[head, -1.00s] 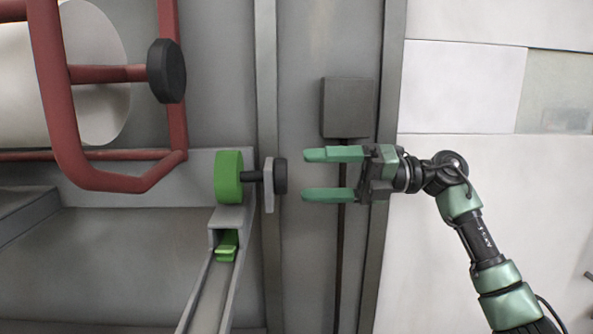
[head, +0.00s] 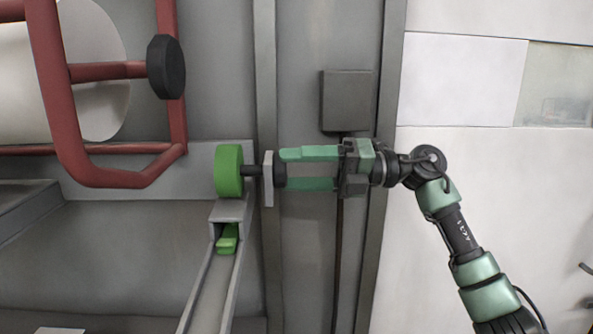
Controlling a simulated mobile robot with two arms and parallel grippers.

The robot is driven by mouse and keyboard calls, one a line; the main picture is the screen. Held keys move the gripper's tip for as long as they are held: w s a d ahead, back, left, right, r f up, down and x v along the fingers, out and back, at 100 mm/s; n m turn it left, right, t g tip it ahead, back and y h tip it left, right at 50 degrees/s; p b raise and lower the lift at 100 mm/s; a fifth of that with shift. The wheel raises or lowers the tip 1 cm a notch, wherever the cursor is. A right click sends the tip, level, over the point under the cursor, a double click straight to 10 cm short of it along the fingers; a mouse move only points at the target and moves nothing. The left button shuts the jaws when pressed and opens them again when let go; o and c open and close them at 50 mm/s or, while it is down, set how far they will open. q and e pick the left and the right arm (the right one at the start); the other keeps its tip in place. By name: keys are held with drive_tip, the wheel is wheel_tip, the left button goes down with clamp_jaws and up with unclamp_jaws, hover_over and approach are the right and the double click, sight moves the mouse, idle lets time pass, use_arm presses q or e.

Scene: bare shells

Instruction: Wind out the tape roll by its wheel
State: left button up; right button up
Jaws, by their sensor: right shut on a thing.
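The green tape roll (head: 229,171) sits on a black shaft at the top of a grey channel. A green tape end (head: 227,239) shows in the channel mouth below the roll. My left gripper is not in view.
A red tube frame (head: 75,130) with a larger black knob (head: 166,67) and a big white roll (head: 70,60) stand at the upper left. A grey box (head: 347,100) with a cable is on the wall just above my right gripper. The grey channel (head: 210,285) slopes down toward the front.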

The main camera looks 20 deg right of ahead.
drive_tip(key=n+b, duration=1.2)
drive_tip(key=n, duration=1.2)
drive_tip(key=shift+w+b, duration=0.15)
drive_tip(key=shift+b, duration=0.15)
idle(0.5)
drive_tip(key=o, duration=1.4)
drive_tip(key=shift+c, duration=0.2)
